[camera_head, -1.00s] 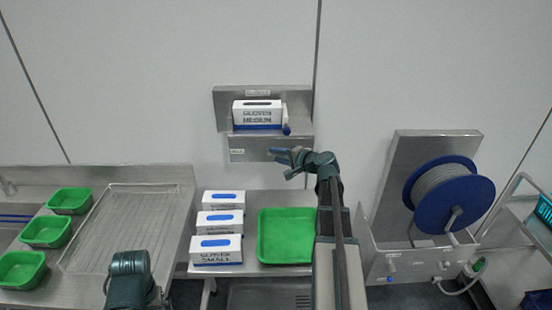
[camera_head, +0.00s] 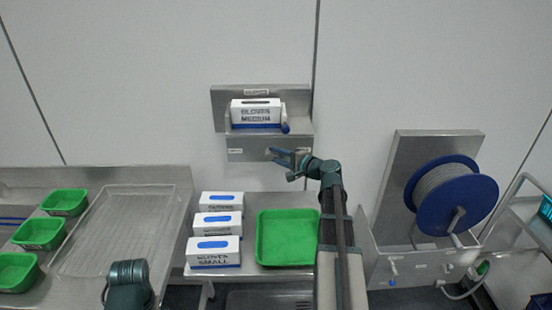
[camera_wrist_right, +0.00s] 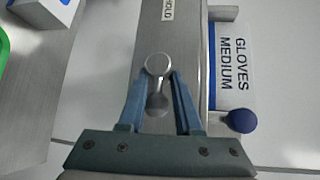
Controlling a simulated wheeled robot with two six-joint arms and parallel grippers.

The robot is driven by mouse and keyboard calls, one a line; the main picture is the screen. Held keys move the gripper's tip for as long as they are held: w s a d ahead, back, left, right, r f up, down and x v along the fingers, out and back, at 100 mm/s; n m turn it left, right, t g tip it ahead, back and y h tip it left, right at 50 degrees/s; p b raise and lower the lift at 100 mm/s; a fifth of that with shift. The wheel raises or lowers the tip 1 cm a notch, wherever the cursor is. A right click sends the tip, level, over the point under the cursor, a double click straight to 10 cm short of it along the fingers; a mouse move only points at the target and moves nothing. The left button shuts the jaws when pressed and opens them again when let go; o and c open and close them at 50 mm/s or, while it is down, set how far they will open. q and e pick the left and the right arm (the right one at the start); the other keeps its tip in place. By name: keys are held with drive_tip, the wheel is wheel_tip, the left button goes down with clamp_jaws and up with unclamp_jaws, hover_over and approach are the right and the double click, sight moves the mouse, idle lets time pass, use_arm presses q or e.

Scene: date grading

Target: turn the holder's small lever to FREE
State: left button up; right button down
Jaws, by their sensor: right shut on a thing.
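The steel holder (camera_head: 238,156) is on the wall with a white and blue box marked GLOVES MEDIUM (camera_head: 256,112) in it. The holder's front plate shows in the right wrist view (camera_wrist_right: 165,35) with a label reading HOLD (camera_wrist_right: 169,10). The small lever (camera_wrist_right: 157,68), with a round silver end, lies between the fingers of my right gripper (camera_wrist_right: 158,80), which is shut on it. In the head view my right gripper (camera_head: 272,153) covers the lever. No FREE label can be read. My left gripper is out of view; only part of that arm shows.
A dark blue ball knob (camera_wrist_right: 242,120) is beside the gloves box. Below are a green tray (camera_head: 259,250) and several glove boxes (camera_head: 214,252). A blue hose reel (camera_head: 452,200) stands right. Green bins (camera_head: 40,232) and a wire rack (camera_head: 72,268) are left.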

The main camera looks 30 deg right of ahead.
drive_tip(key=shift+s+a+f, duration=0.1)
drive_tip(key=shift+a+f, duration=0.1)
drive_tip(key=shift+f, duration=0.1)
drive_tip(key=shift+b, duration=0.3)
drive_tip(key=shift+r, duration=0.1)
drive_tip(key=c, duration=0.8)
unclamp_jaws()
drive_tip(key=shift+c, duration=0.2)
drive_tip(key=shift+o, duration=0.3)
drive_tip(key=shift+w, duration=0.2)
drive_tip(key=p+v, duration=0.2)
drive_tip(key=v, duration=1.2)
